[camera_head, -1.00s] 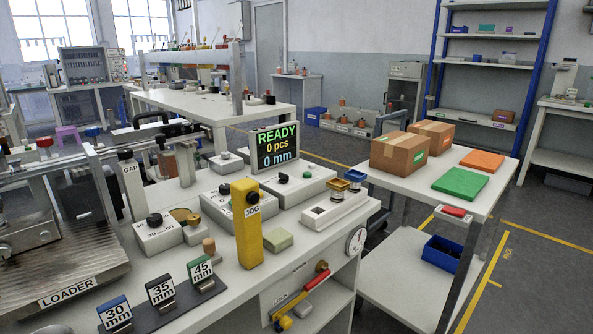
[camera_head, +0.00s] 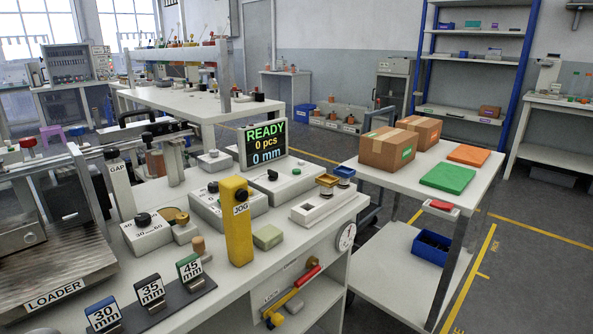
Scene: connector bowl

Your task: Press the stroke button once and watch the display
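The display (camera_head: 264,144) stands upright on the white bench and reads "READY", "0 pcs" and "0 mm". In front of it are a box with a black knob and a small green button (camera_head: 296,171), and another grey control box (camera_head: 229,204) with dark knobs. A yellow post labelled JOG (camera_head: 238,225) has a dark button near its top. No button label reading "stroke" is legible, so I cannot tell which one it is. Neither of my grippers is in view.
The LOADER machine (camera_head: 54,293) fills the left. Gauge blocks marked 30 (camera_head: 103,314), 35 (camera_head: 150,289) and 45 mm (camera_head: 190,267) stand at the front. A dial box (camera_head: 146,231) sits behind them. A white cart (camera_head: 372,180) with cardboard boxes (camera_head: 387,148) stands to the right.

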